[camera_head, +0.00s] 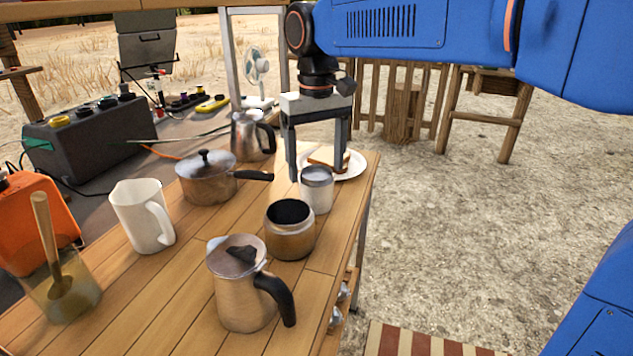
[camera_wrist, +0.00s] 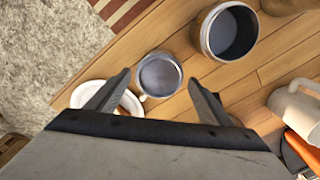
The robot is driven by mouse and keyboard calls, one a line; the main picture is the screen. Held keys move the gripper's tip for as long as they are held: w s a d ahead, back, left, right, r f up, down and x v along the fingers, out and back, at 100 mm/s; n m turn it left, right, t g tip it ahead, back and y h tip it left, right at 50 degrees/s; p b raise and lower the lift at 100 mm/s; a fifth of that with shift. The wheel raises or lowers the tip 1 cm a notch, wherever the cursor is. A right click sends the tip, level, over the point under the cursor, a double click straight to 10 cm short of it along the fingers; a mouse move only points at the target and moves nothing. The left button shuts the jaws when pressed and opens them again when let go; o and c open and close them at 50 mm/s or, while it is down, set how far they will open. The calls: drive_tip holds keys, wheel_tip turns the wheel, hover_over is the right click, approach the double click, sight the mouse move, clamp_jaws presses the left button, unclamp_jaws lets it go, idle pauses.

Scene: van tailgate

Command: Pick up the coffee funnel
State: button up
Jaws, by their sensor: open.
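The coffee funnel appears to be the small silver cup-like piece (camera_head: 316,197) near the right edge of the wooden table. It stands upright with its round opening up. My gripper (camera_head: 316,174) is open and points down at it, one finger to each side in the picture. In the wrist view the funnel (camera_wrist: 160,75) shows between the fingertips of my gripper (camera_wrist: 159,78), with nothing held. How far the fingertips are above or around it is hard to tell.
A metal pot base (camera_head: 290,240) and a lidded metal pot (camera_head: 243,295) stand in front of the funnel. A plate (camera_head: 350,172) with bread lies just behind. A saucepan (camera_head: 205,182), white pitcher (camera_head: 138,215) and another metal jug (camera_head: 247,138) stand left.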

drive_tip(key=c, duration=1.1)
drive_tip(key=shift+r, duration=0.1)
drive_tip(key=shift+c, duration=0.2)
